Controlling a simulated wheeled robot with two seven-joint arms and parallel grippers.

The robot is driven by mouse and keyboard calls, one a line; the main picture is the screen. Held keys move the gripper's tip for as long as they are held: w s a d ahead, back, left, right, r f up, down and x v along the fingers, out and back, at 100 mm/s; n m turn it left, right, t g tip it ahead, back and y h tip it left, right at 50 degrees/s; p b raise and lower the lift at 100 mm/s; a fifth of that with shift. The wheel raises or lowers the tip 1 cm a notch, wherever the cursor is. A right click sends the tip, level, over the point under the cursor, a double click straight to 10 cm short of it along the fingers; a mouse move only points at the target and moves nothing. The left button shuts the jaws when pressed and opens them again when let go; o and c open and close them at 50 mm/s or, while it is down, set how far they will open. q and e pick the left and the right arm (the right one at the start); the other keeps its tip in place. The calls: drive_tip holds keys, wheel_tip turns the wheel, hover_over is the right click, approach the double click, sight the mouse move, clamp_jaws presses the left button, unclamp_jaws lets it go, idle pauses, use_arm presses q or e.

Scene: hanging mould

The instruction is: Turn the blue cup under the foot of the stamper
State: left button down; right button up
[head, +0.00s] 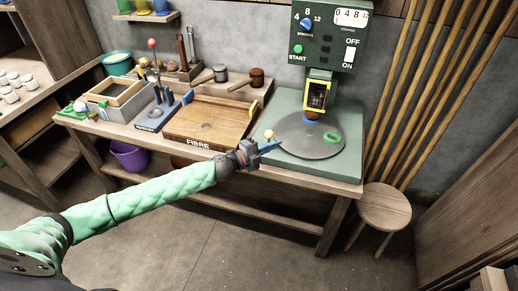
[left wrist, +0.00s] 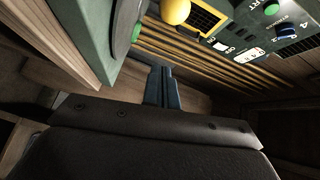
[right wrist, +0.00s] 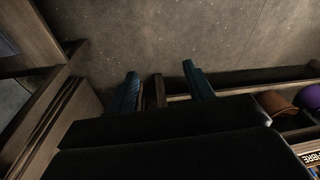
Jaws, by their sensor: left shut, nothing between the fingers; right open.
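The stamper (head: 318,92) is a dark green machine with a yellow-framed window. Below it a round grey turntable (head: 300,147) lies on a green base. A small blue shape, apparently the blue cup (head: 311,122), shows at the back of the turntable, just below a brownish foot (head: 312,114); I cannot tell whether they line up. A green cup (head: 333,138) is at the right of the disc. A yellow knob (head: 270,134) stands at its left edge. My left gripper (head: 272,146) is shut and empty, beside the knob, apparently apart. My right gripper (right wrist: 163,85) is open and empty, away from the bench.
A control panel (head: 328,30) with dial, START button, counter and switch hangs above. A wooden FIBRE board (head: 212,122) lies left of the turntable. A stool (head: 384,207) and upright poles (head: 425,80) are at right. A purple tub (head: 130,157) sits under the bench.

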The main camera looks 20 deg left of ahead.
sight(267, 135)
use_arm(q)
drive_tip(key=shift+w+a+f+p, duration=0.15)
drive_tip(key=shift+w+a, duration=0.15)
drive_tip(key=shift+w, duration=0.35)
drive_tip(key=shift+w+a+f+p, duration=0.1)
drive_tip(key=shift+w+a+f, duration=0.15)
drive_tip(key=shift+w, duration=0.4)
drive_tip(key=shift+w+a+f+p, duration=0.1)
drive_tip(key=shift+w+a, duration=0.2)
drive_tip(key=shift+w, duration=0.35)
use_arm(e)
drive_tip(key=shift+w+a+f, duration=0.1)
drive_tip(key=shift+w+f, duration=0.1)
drive_tip(key=shift+f, duration=0.8)
drive_tip(key=shift+w+f, duration=0.2)
drive_tip(key=shift+f, duration=0.75)
use_arm(q)
drive_tip(key=shift+a, duration=0.1)
use_arm(e)
drive_tip(key=shift+f, duration=0.1)
use_arm(q)
drive_tip(key=shift+w+a+m+g+h+b, duration=0.55)
drive_tip(key=shift+w+a+b, duration=0.2)
drive_tip(key=shift+a+b, duration=0.15)
drive_tip(key=shift+r, duration=0.1)
use_arm(e)
wheel_tip(267, 135, up, 8)
drive_tip(key=s, duration=0.2)
drive_tip(key=shift+d, duration=0.2)
